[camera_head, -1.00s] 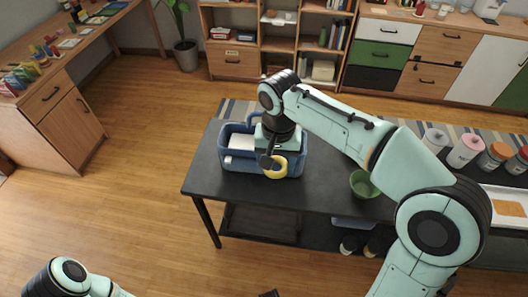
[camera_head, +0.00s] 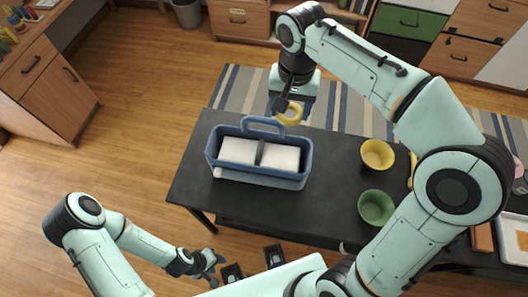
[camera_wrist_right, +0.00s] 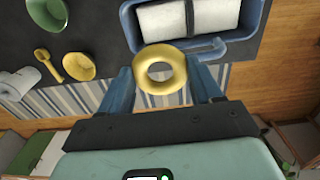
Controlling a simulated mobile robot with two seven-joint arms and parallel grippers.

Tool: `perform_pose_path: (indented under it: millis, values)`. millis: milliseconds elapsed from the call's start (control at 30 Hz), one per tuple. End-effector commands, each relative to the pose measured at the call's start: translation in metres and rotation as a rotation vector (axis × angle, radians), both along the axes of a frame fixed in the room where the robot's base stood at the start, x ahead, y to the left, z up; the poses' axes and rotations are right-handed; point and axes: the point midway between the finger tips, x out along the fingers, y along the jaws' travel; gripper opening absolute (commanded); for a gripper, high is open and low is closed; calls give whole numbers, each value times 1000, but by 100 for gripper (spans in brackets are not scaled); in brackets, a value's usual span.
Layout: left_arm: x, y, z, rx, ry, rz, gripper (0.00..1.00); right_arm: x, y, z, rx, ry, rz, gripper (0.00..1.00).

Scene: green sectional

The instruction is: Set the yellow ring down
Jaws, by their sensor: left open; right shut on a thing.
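The yellow ring (camera_head: 289,115) is in my right gripper (camera_head: 291,104), held up near the far edge of the dark table (camera_head: 330,165), just beyond the blue caddy. In the right wrist view the ring (camera_wrist_right: 152,82) sits between the two blue fingers of the right gripper (camera_wrist_right: 160,78), its hole facing the camera. Whether the ring touches anything below cannot be told. My left gripper (camera_head: 210,263) is open and empty, low in front of the table's near edge.
The blue caddy (camera_head: 256,180) with a handle holds white blocks. It also shows in the wrist view (camera_wrist_right: 215,52). A yellow bowl (camera_head: 377,154) and a green bowl (camera_head: 376,207) stand to the right. The table between caddy and bowls is clear. A striped rug (camera_head: 345,108) lies behind.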

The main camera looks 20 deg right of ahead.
Motion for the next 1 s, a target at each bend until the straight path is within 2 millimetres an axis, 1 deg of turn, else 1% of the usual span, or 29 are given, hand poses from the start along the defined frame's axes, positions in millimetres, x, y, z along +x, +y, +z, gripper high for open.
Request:
perform_pose_path:
  millis: [67, 167, 300, 500, 600, 700, 867, 1000]
  values:
    - [-2, 0, -2, 0, 2, 0, 43, -1, 0, -7, -1, 3, 1, 33]
    - [-5, 0, -8, 0, 6, 1, 43, -1, 0, -26, -1, 6, 1, 33]
    - [-10, 0, -17, 1, 12, 1, 43, -2, 0, -65, -1, 8, 0, 33]
    - [-14, 0, -25, 0, 16, 1, 43, -2, 0, -117, -1, 8, 1, 33]
    - [-15, 0, -28, 1, 17, 0, 43, -2, 0, -138, -2, 5, 0, 33]
    - [-16, 0, -30, 0, 18, 0, 43, -1, 0, -151, 0, 4, -1, 33]
    - [-16, 0, -31, 0, 18, 0, 43, -1, 0, -163, 0, 1, 0, 33]
    - [-17, 0, -34, 0, 20, 1, 43, -1, 0, -185, -1, 4, 1, 33]
